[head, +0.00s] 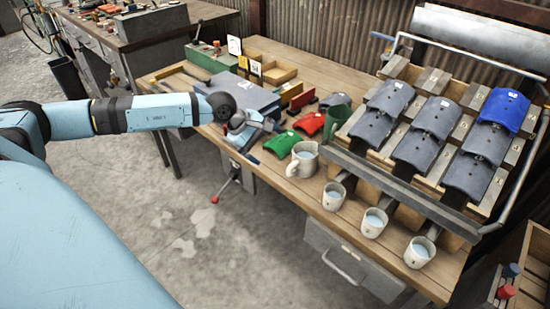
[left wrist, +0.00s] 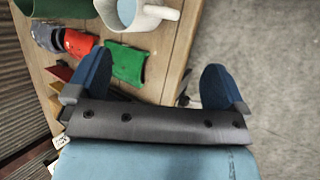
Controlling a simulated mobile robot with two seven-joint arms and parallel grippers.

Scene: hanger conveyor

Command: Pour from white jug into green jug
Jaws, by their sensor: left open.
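The white jug (head: 303,160) stands upright on the wooden bench, with pale blue liquid inside and its handle toward the lower left. It also shows at the top of the left wrist view (left wrist: 137,14). The green jug (head: 336,118) stands just behind it and to the right; part of it shows at the top left of the left wrist view (left wrist: 40,8). My left gripper (head: 255,132) is open and empty, to the left of the white jug and apart from it. Its blue fingers (left wrist: 155,85) are spread with nothing between them. My right gripper is not in view.
Green (head: 281,143) and red (head: 309,123) curved pieces lie between my left gripper and the jugs. Several white cups with liquid, one here (head: 374,222), stand along the front edge. A slanted rack (head: 400,185) of dark and blue pieces fills the right side.

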